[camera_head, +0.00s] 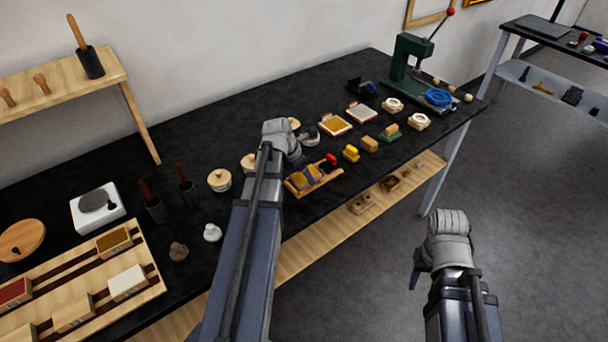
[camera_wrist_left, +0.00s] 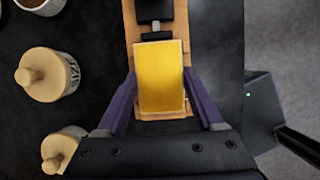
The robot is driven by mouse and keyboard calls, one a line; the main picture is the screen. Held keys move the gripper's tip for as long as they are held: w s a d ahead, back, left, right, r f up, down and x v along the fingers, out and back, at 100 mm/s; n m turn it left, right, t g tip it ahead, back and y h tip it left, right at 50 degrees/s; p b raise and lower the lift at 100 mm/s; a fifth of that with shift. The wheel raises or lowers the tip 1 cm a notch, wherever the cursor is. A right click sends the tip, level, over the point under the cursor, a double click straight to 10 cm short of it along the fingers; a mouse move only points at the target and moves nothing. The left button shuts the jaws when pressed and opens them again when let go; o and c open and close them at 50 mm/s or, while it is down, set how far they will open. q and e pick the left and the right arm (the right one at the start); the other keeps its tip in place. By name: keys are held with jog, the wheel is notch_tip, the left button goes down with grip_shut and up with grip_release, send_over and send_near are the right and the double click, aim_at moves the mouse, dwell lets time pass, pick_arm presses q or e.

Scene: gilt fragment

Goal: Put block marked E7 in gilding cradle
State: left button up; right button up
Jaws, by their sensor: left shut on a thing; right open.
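My left gripper (camera_wrist_left: 160,74) is shut on a gold-faced block (camera_wrist_left: 162,92), with a purple finger along each side. The block is over a long wooden holder (camera_wrist_left: 130,28) with a black piece and a metal screw. I cannot tell whether the block rests in it or hangs just above. In the head view the wooden holder (camera_head: 326,181) lies at the table's front edge, partly hidden by my left arm. No E7 mark is readable. I cannot tell for sure that this holder is the gilding cradle. My right gripper (camera_head: 414,282) is open and empty over the floor.
Lidded jars (camera_wrist_left: 48,75) stand left in the wrist view. A green press (camera_head: 408,62) stands at the far end. A wooden rack (camera_head: 152,283) lies at the near left.

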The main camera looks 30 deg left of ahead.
pick_arm(q)
jog(key=o, duration=1.5)
jog(key=shift+f, duration=0.1)
jog(key=shift+p+v, duration=0.85)
jog(key=shift+v, duration=0.1)
jog(key=p+v, duration=0.9)
jog(key=v, duration=0.1)
jog(key=shift+r+p, duration=0.2)
jog(key=shift+p, duration=0.15)
